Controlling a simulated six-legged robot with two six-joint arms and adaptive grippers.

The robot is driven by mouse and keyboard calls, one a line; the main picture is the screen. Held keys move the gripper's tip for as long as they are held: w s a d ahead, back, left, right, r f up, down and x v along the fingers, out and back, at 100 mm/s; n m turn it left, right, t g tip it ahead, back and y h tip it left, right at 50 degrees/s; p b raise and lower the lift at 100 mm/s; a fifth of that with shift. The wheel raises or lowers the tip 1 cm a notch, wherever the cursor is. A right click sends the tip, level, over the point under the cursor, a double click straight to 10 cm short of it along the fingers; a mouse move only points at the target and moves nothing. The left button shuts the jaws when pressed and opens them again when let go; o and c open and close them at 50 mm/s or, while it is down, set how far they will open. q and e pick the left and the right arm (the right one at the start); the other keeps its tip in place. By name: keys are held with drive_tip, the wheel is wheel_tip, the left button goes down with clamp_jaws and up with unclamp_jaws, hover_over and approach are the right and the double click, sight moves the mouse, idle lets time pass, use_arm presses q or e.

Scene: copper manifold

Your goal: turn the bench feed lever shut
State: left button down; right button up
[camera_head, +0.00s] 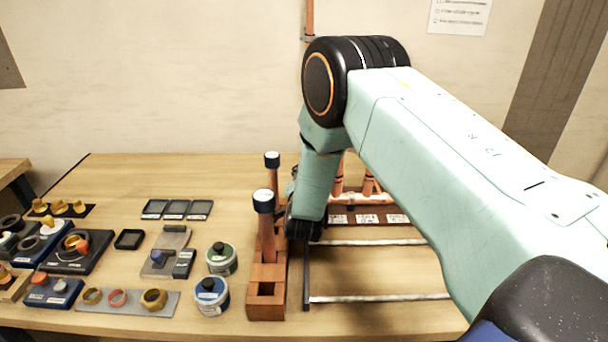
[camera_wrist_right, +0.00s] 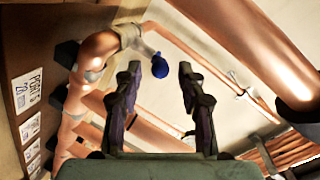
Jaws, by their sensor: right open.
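In the right wrist view, a small blue end (camera_wrist_right: 160,66) shows between and just beyond the fingertips. It looks like a handle end; I cannot tell whether it is the feed lever. My right gripper (camera_wrist_right: 158,75) is open, one finger on each side of this view, with nothing seen clamped. The copper manifold (camera_wrist_right: 98,50) fills the area around and behind the fingers. In the head view, my right arm covers most of the manifold (camera_head: 368,185), and its wrist reaches down behind the copper rods. The lever cannot be picked out there. My left gripper is not in view.
A wooden rack (camera_head: 268,285) holds upright copper rods with dark caps close left of my right wrist. Two round tins (camera_head: 211,295), black trays (camera_head: 177,209) and fittings on a grey strip (camera_head: 125,302) lie further left. A metal rail frame (camera_head: 380,298) stands at front.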

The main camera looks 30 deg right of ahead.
drive_tip(key=shift+v, duration=1.85)
drive_tip(key=shift+c, duration=0.2)
